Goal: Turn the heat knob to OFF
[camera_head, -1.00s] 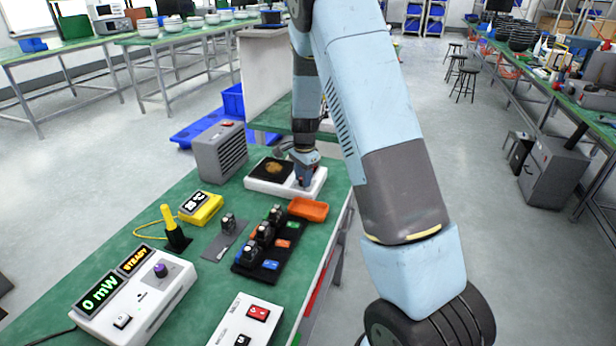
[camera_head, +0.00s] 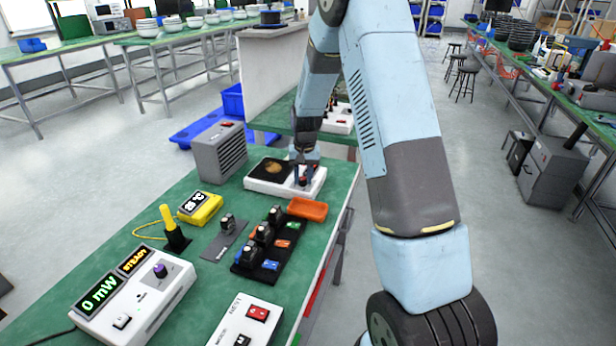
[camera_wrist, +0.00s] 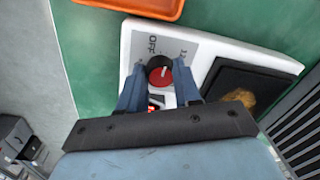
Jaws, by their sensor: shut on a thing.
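The heat knob (camera_wrist: 160,73) is a red-topped dial with a black rim and a white pointer line, on the white hot plate unit (camera_wrist: 212,43). Its pointer slants and does not line up clearly with the printed "OFF" mark on the grey label panel. In the wrist view my gripper (camera_wrist: 160,80) has a blue finger on each side of the knob and is shut on it. In the head view my gripper (camera_head: 304,178) reaches down onto the right part of the hot plate unit (camera_head: 262,187). A dark plate with a brown patch (camera_head: 272,168) takes up its left part.
An orange tray (camera_head: 307,209) sits close in front of the unit. A grey vented box (camera_head: 219,150) stands at its left. A yellow thermometer display (camera_head: 200,208), a black rack of modules (camera_head: 262,250) and a white power meter (camera_head: 140,295) are nearer on the green bench.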

